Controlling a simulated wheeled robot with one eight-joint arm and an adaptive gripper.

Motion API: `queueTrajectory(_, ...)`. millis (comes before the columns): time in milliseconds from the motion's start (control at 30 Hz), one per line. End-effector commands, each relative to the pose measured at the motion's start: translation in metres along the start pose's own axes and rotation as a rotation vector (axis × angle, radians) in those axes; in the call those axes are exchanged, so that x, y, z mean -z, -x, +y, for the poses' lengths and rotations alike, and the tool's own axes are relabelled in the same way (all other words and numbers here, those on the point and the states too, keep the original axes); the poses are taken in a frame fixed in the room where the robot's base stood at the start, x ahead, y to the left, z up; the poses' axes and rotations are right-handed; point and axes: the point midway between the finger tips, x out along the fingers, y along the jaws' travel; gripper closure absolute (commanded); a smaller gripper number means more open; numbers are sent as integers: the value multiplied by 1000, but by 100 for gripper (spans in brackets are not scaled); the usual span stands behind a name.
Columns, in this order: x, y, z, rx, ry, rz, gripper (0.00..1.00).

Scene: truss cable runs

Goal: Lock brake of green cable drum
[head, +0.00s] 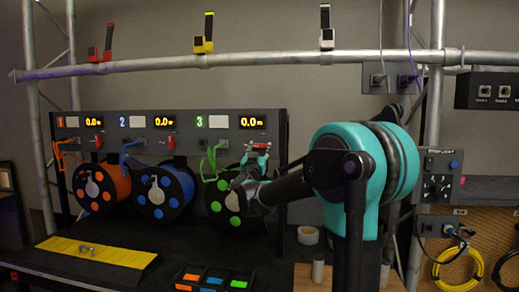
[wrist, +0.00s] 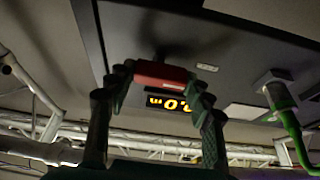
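The green cable drum (head: 216,207) hangs under panel number 3, with several green dots and a pale hub pointer. A red brake handle (head: 259,146) sits on the panel just above and right of the drum. My gripper (head: 256,158) is up at this handle, above the drum's right side. In the wrist view my gripper's fingers (wrist: 160,88) stand apart, one at each end of the red handle (wrist: 160,74). The fingertips look close to its ends; whether they press on it I cannot tell.
Orange (head: 98,190) and blue (head: 163,193) drums hang to the left, with red handles above them. A green cable (wrist: 285,105) and its connector are right of my fingers in the wrist view. A yellow ramp (head: 95,254) and a colored tray (head: 213,279) lie below.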

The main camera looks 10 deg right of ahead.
Motion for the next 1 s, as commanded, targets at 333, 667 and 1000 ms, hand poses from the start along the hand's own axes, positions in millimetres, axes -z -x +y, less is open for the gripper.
queueTrajectory(333,0,0,0,-2,-5,0,77)
queueTrajectory(667,1,0,-1,-48,-117,1,77)
queueTrajectory(1000,2,-1,-2,-162,-390,1,77)
